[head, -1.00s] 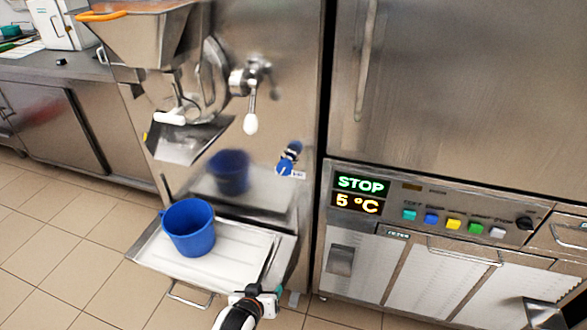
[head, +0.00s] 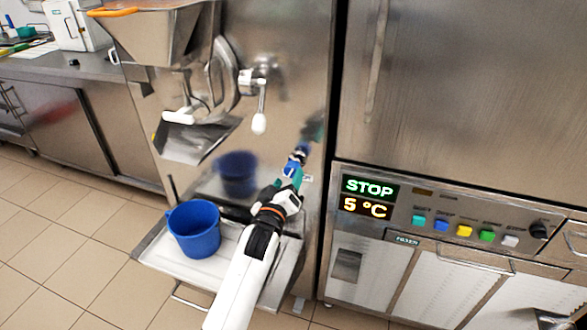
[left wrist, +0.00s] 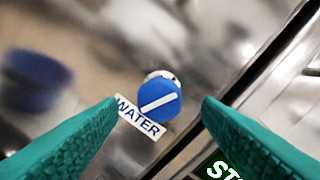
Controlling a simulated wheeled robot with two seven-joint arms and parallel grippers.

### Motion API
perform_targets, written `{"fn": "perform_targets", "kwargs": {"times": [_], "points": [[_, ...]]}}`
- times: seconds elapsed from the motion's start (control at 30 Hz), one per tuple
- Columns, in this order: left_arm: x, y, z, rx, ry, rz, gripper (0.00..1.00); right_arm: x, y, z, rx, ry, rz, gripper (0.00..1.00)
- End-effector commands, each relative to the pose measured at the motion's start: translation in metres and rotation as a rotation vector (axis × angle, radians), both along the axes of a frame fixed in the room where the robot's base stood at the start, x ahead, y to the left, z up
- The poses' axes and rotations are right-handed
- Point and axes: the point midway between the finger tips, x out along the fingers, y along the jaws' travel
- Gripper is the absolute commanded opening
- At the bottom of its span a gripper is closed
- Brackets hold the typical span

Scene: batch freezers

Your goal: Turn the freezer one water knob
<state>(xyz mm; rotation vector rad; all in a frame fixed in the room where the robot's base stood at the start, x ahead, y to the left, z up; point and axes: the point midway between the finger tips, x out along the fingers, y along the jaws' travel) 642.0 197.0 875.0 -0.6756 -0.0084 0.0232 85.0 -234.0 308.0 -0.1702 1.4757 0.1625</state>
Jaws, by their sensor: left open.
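The water knob (left wrist: 159,100) is a round blue knob with a white bar, on the steel front of the freezer (head: 285,90). The bar slants up to the right in the left wrist view. A white label reading WATER (left wrist: 138,119) sits just below and left of it. My left gripper (head: 292,176) is in front of the knob in the head view and covers most of it. In the left wrist view its green fingers (left wrist: 160,103) are spread wide, one on each side of the knob, with nothing between them seen touching it. My right gripper is not in view.
A blue jug (head: 194,230) stands on the white-lined tray (head: 160,243) below and left of the knob. A lever with a white knob (head: 259,123) hangs above. The neighbouring cabinet's panel (head: 400,200) shows STOP and 5 °C at right.

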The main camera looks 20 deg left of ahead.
Motion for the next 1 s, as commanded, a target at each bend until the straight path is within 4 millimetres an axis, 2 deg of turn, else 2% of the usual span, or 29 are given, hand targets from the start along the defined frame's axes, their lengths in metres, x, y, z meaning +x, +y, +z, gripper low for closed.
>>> {"fn": "perform_targets", "kwargs": {"times": [0.1, 0.3, 0.47, 0.73, 1.0], "points": [[0.025, 0.001, 0.000, 0.001, -0.001, 0.000, 0.59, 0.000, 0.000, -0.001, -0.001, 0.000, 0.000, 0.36], [0.052, 0.002, -0.001, 0.002, 0.001, 0.001, 0.59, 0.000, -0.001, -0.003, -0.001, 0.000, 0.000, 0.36], [0.060, 0.002, 0.000, 0.002, 0.000, 0.000, 0.59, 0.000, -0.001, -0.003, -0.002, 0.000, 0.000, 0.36], [0.061, 0.002, -0.001, 0.001, 0.001, 0.000, 0.59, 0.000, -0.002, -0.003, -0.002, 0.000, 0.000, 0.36], [0.061, 0.002, -0.001, 0.002, 0.001, 0.000, 0.15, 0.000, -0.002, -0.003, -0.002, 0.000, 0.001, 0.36]]}}
